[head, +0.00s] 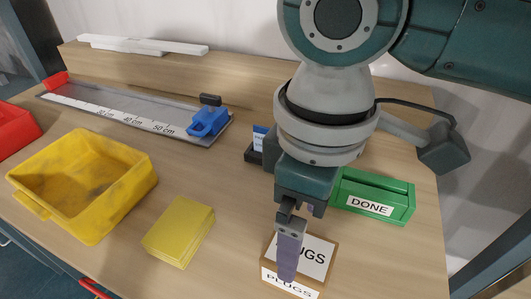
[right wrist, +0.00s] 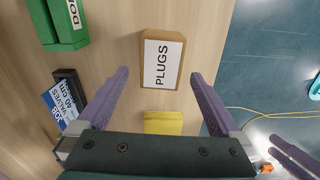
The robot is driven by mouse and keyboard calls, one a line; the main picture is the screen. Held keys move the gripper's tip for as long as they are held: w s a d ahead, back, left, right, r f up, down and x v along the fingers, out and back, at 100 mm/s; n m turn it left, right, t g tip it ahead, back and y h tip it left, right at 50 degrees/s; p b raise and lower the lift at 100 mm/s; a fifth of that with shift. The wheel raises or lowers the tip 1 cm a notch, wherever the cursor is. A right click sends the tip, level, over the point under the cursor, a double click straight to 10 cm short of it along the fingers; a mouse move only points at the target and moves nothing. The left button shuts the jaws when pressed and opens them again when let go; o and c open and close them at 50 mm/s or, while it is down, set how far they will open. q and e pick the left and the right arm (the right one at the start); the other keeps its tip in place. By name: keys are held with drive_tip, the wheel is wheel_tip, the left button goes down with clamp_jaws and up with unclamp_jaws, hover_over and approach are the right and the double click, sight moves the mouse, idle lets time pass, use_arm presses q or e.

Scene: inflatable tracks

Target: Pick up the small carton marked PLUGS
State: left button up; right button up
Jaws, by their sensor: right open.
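The small carton marked PLUGS (head: 317,262) is a brown box with white labels, standing near the table's front edge in the head view. In the right wrist view the carton (right wrist: 162,62) shows from above, ahead of the fingers and roughly centred between them. My right gripper (head: 297,250) is above the carton and hides part of it in the head view. In the right wrist view the right gripper (right wrist: 159,75) has its purple fingers spread wide, with nothing held. I cannot tell the exact height gap.
A yellow block (head: 179,236) lies left of the carton, and a yellow bin (head: 83,184) farther left. A green box marked DONE (head: 373,196) stands behind right. A blue-and-white job card (right wrist: 61,103) stands in a dark holder. A ruler track (head: 130,113) lies at the back.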

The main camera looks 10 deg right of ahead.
wheel_tip(320, 180, down, 9)
drive_tip(key=shift+s+r+b, duration=0.15)
drive_tip(key=shift+r+b, duration=0.05)
drive_tip(key=shift+b, duration=0.45)
drive_tip(key=shift+c, duration=0.2)
drive_tip(key=shift+r, duration=0.1)
drive_tip(key=c, duration=1.5)
